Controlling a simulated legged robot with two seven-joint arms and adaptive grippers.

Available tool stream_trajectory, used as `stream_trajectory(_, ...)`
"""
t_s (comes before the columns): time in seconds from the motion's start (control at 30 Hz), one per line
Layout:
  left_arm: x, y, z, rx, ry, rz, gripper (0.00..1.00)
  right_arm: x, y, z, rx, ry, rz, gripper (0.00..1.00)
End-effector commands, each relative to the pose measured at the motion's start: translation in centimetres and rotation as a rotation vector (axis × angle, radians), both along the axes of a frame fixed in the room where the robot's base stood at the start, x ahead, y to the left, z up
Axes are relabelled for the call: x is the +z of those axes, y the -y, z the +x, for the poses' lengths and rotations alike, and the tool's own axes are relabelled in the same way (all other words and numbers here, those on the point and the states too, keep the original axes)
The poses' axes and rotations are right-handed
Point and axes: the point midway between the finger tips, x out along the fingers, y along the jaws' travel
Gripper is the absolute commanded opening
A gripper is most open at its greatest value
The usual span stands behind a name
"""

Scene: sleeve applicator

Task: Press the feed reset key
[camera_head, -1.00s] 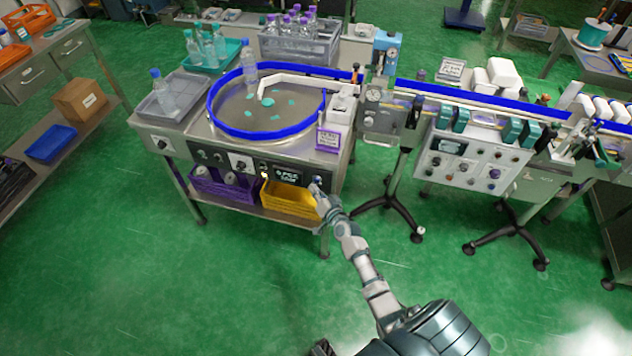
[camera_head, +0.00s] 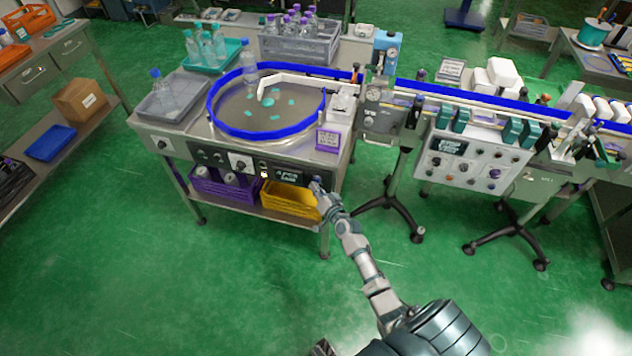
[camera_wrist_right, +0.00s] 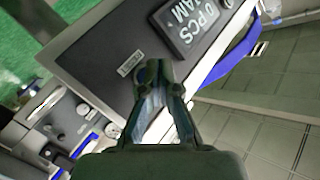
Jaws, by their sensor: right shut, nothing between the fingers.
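The rotary feed table (camera_head: 222,148) has a dark control panel (camera_head: 208,157) along its front, with a small lit display (camera_head: 292,175). In the right wrist view this display (camera_wrist_right: 202,20) reads "0 PCS JAM", and a small label (camera_wrist_right: 130,63) sits on the panel near my fingertips. My right gripper (camera_head: 318,187) is shut and empty, with its tips at the right end of the panel. It also shows in the right wrist view (camera_wrist_right: 150,72). The feed reset key is not clearly visible; the fingers may cover it. Contact cannot be told. My left gripper is out of view.
A blue guard ring (camera_head: 262,136) surrounds the turntable, with teal pieces and a bottle inside. A yellow bin (camera_head: 290,200) and a purple bin (camera_head: 222,190) stand on the shelf below the panel. A conveyor (camera_head: 480,100) stands to the right. The green floor in front is open.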

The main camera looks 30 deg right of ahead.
Motion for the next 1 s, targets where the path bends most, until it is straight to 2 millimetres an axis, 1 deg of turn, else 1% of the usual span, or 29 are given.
stream_trajectory(1.0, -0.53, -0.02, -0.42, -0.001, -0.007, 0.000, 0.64, 0.05, 0.63, 0.55, -0.001, 0.001, 0.000, 0.00)
